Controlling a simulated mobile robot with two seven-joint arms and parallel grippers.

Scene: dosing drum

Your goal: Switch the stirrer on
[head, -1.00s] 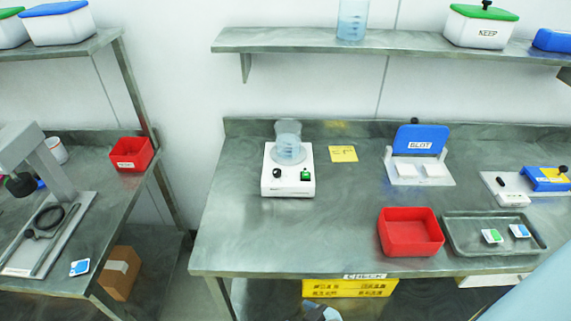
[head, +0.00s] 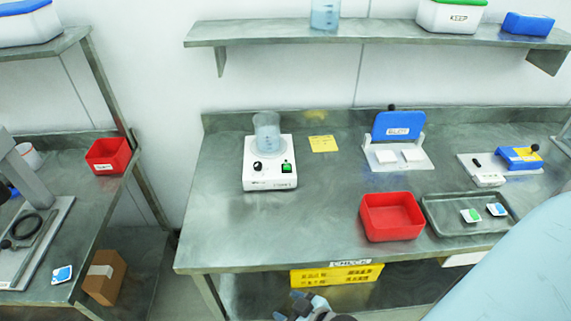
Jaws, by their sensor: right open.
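The white stirrer (head: 269,183) stands on the steel bench, left of the bench's middle. Its front face has a black knob (head: 257,166) on the left and a green switch (head: 287,167) on the right. Whether the switch is on or off is too small to tell. A clear beaker (head: 266,133) stands on the stirrer's top plate. My right gripper (head: 308,304) shows at the bottom edge, in front of and below the bench's front edge, well apart from the stirrer. It is open and partly cut off by the frame. My left gripper is not in view.
A yellow note (head: 323,144) lies right of the stirrer. A red bin (head: 391,217), a grey tray (head: 432,226) with small packets and a blue-lidded device (head: 398,127) stand further right. A shelf (head: 290,37) hangs above. The bench in front of the stirrer is clear.

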